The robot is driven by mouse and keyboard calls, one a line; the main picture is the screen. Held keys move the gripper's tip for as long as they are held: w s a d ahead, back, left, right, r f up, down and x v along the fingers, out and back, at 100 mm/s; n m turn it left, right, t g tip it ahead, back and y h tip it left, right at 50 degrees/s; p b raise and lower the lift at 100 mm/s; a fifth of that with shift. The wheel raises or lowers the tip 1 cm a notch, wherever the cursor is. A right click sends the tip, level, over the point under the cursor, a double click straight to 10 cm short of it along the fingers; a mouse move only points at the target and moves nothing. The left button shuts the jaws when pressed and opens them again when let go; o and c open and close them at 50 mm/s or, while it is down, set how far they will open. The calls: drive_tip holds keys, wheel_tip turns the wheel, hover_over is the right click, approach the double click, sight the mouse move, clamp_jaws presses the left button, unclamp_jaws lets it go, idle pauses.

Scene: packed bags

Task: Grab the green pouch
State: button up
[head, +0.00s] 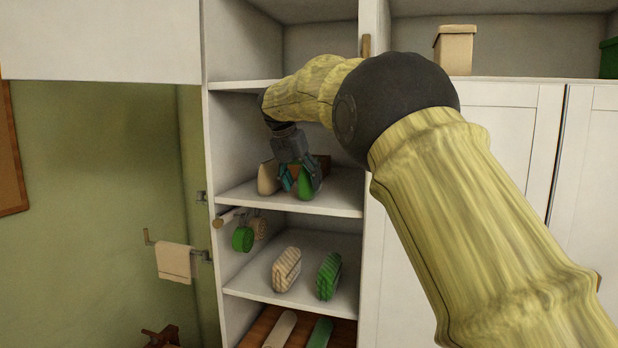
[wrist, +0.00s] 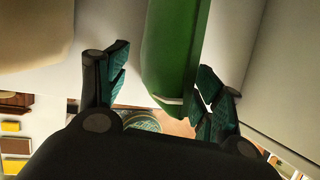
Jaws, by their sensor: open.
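The green pouch (head: 306,186) stands on a middle shelf of the open white cabinet, partly covered by my gripper (head: 301,180). In the wrist view the green pouch (wrist: 174,45) reaches down between the two fingers of my gripper (wrist: 164,80). The fingers are apart, one on each side of it. The right finger looks closer to the pouch than the left; I cannot tell whether it touches. The pouch's far part is out of the wrist frame.
A beige pouch (head: 266,178) stands left of the gripper on the same shelf (head: 342,201), with a brown thing (head: 325,163) behind. The shelf below holds a beige striped bag (head: 286,269) and a green striped bag (head: 328,276). Cabinet walls are close on both sides.

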drive_tip(key=shift+w+d+f, duration=0.1)
drive_tip(key=shift+w+f, duration=0.1)
drive_tip(key=shift+f, duration=0.35)
drive_tip(key=c, duration=1.2)
drive_tip(key=shift+r, duration=0.1)
